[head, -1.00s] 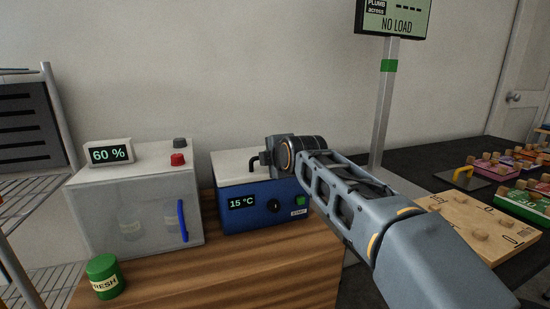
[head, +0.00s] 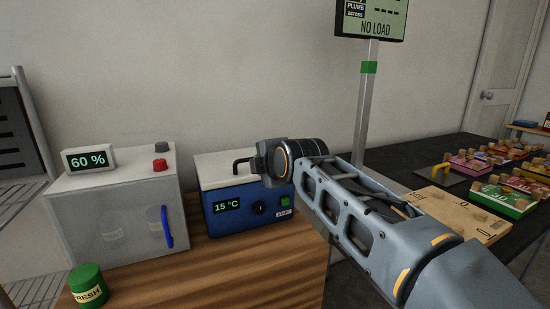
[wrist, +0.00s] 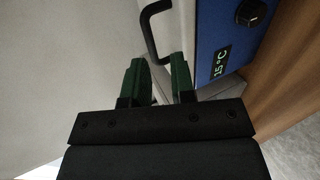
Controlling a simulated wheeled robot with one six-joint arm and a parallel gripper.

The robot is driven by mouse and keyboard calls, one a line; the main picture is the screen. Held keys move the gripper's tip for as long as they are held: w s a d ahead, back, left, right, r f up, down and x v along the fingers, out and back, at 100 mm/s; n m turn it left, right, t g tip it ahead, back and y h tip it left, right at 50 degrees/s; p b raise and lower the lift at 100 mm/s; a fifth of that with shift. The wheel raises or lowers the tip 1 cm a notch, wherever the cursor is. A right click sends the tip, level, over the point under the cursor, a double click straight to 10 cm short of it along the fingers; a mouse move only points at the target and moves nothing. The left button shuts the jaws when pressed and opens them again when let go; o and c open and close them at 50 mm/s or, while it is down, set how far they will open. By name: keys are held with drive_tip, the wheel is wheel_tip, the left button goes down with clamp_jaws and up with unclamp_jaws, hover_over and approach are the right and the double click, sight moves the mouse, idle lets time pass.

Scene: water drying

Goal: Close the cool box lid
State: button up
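The cool box (head: 232,212) is a blue box with a 15 °C display, a black knob and a green button on its front. Its white lid (head: 218,172) lies flat on top, with no gap visible. A black bent handle (head: 240,164) stands on the lid; its right part is hidden behind my wrist. In the wrist view the handle (wrist: 150,38) is just beyond my gripper (wrist: 160,78). The two green fingers are apart, with nothing clearly between them. Whether a finger touches the handle cannot be told.
A white cabinet (head: 118,192) with a blue handle and 60 % display stands left of the cool box. A green jar (head: 88,286) is at the wooden bench's front left. A scale post (head: 364,110) stands behind right. Coloured trays (head: 500,198) lie on the dark table.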

drive_tip(key=p+v, duration=0.1)
drive_tip(key=v, duration=0.7)
